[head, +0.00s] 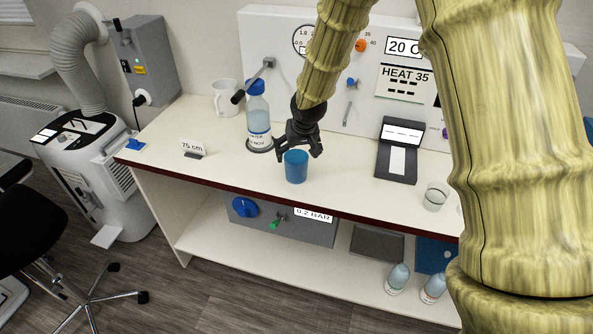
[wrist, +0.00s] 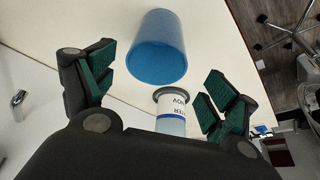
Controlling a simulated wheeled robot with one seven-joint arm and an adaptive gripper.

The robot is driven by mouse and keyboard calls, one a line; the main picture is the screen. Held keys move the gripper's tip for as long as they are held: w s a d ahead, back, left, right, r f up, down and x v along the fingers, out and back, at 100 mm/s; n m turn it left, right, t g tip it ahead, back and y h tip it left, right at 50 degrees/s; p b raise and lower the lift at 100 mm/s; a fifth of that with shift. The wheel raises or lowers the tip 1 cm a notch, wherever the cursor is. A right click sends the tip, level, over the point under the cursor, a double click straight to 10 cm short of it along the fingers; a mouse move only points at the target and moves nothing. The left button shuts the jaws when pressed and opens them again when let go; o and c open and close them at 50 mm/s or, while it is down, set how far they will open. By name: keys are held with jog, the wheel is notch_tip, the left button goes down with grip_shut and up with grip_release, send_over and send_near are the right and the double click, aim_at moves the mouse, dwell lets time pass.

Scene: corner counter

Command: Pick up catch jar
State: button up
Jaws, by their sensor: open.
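A blue cup-shaped jar (head: 296,171) stands upright on the white counter near its front edge. It may be the catch jar; no label on it is readable. My gripper (head: 299,151) is open just above and behind it, its fingers spread to either side of the rim. In the wrist view the blue jar (wrist: 158,50) shows ahead, between the spread fingers and apart from them. A small clear glass jar (head: 436,197) stands farther right on the counter. Nothing is between my fingers.
A blue-capped water bottle (head: 258,120) stands close behind left of the blue jar. A black device (head: 398,150) stands right. The counter's front edge (head: 225,186) is near.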

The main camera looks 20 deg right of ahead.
aim_at(296, 158)
jog(key=shift+d+p+x, duration=0.2)
jog(key=shift+p+x, duration=0.95)
jog(key=shift+x, duration=0.3)
jog(key=shift+p+x, duration=0.3)
jog(key=shift+x, duration=0.9)
jog(key=shift+s, duration=0.1)
jog(key=c, duration=1.5)
jog(key=shift+o, duration=0.2)
jog(key=shift+r, duration=0.1)
